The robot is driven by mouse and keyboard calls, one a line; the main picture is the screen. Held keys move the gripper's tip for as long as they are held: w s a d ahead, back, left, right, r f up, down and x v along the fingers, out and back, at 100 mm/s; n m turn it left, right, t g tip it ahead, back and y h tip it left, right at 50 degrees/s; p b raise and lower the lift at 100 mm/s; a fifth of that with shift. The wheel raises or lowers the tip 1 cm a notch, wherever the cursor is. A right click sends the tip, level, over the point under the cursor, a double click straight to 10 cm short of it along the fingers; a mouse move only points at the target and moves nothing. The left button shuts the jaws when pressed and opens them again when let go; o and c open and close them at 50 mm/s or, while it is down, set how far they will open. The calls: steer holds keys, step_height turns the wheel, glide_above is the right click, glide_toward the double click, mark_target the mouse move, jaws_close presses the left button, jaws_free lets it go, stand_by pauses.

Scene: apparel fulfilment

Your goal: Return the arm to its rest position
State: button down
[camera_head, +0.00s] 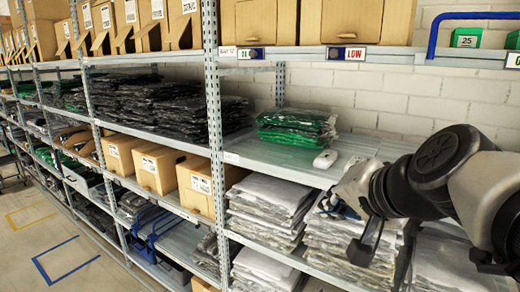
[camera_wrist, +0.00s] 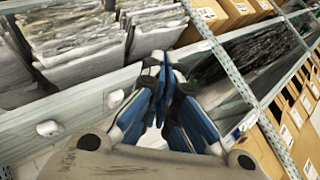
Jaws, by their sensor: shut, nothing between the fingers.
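My gripper (camera_head: 364,245) is at the right in the head view, at the end of my arm, which reaches in from the right edge. It hangs in front of the shelf with the stacked grey bagged garments (camera_head: 268,205). In the wrist view the blue-and-black fingers of my gripper (camera_wrist: 164,68) meet at their tips, with nothing between them. The gripper is shut and empty. In the head view the arm covers part of the shelving behind it.
Metal shelving (camera_head: 215,110) runs along the wall. Green bagged garments (camera_head: 296,127) and a small white object (camera_head: 325,159) lie on the middle shelf. Cardboard boxes (camera_head: 156,168) stand to the left. Blue floor markings (camera_head: 62,262) lie on open floor at lower left.

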steer(key=s+f+n+g+h+b, duration=0.1)
steer(key=s+f+n+g+b, duration=0.1)
steer(key=s+f, duration=0.8)
steer(key=s+d+f+n+g+h+b, duration=0.1)
steer(key=s+f+n+g+b, duration=0.2)
steer(key=s+f, duration=0.7)
step_height(320, 180, down, 9)
steer(key=n+b, duration=0.2)
steer(key=b, duration=0.2)
steer(key=shift+s+g+h, duration=0.25)
steer(key=shift+g+h, duration=0.05)
steer(key=shift+h, duration=0.1)
